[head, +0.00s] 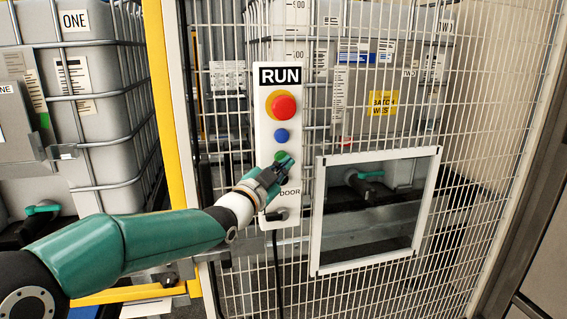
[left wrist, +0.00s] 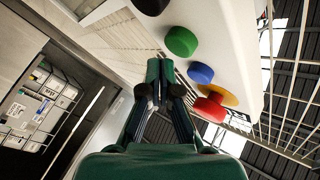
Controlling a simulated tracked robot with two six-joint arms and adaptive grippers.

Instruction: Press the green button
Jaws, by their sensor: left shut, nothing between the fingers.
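The green button (head: 280,155) is on a white control panel (head: 264,150), below a blue button (head: 281,136) and a red button (head: 284,105) on a yellow ring. In the head view my left gripper (head: 286,163) partly covers the green button. In the left wrist view the green button (left wrist: 181,41) shows whole, just beyond and right of the fingertips of my left gripper (left wrist: 160,66). The fingers are shut with nothing between them. I cannot tell whether they touch the panel; no contact with the green button shows. My right gripper is not in view.
A black button (left wrist: 150,5) lies beyond the green one, with the blue button (left wrist: 200,72) on its other side. Wire mesh fencing (head: 480,130) surrounds the panel. A white-framed opening (head: 318,215) is to the right, and a yellow post (head: 163,95) to the left.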

